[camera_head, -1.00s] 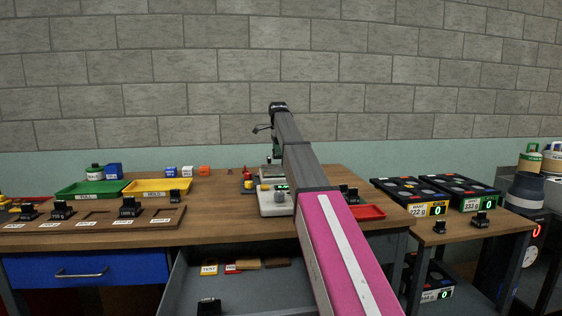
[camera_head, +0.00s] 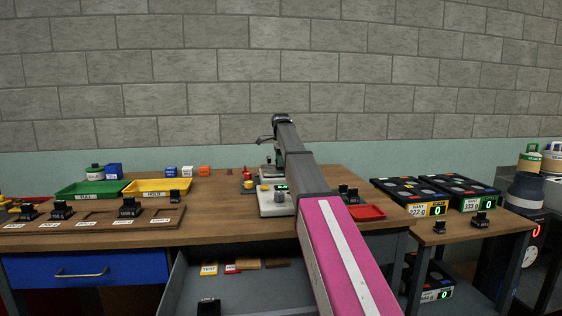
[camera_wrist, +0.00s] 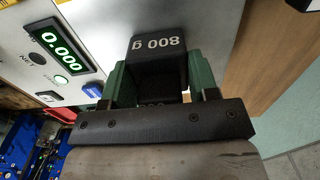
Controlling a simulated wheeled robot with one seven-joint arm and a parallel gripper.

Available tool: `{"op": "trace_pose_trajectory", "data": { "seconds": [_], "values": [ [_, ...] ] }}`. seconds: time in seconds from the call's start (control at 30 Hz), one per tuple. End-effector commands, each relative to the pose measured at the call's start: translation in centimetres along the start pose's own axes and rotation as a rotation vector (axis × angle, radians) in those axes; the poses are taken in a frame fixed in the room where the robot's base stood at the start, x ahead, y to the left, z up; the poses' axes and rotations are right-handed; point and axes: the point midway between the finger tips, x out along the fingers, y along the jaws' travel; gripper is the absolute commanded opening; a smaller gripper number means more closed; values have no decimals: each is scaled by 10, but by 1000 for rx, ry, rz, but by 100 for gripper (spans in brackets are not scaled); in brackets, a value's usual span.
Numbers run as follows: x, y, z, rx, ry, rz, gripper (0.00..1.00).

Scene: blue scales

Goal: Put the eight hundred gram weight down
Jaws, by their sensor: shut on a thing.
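The eight hundred gram weight (camera_wrist: 158,45) is a black block with "800 g" on its top label, seen close up in the wrist view. My gripper (camera_wrist: 160,78) is shut on it, with a green finger pad on each side. A pale scale (camera_wrist: 205,22) lies beneath and around the weight. Its green display (camera_wrist: 60,47) reads 0.000. The wrist view does not show clearly whether the weight touches the scale. In the head view, my gripper is small above the back of the table, and the weight cannot be made out there.
The wooden table (camera_head: 220,215) carries a green tray (camera_head: 88,194), a yellow tray (camera_head: 158,194) and a red tray (camera_head: 366,212). A wooden board (camera_head: 90,217) with black weights sits at the left. Black scales (camera_head: 408,197) stand on the right side table. A grey drawer (camera_head: 245,290) is open below.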

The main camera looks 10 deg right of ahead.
Motion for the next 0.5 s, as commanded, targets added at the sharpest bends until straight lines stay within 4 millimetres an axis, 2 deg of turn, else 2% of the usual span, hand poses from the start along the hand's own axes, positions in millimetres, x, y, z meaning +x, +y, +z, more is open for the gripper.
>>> {"op": "trace_pose_trajectory", "data": {
  "seconds": [0.03,0.1,0.37,0.5],
  "values": [
    [1,0,0,0,0,0,61],
    [0,0,0,0,0,0,80],
    [0,0,0,0,0,0,80],
    [-7,0,0,0,0,0,80]
  ]
}}
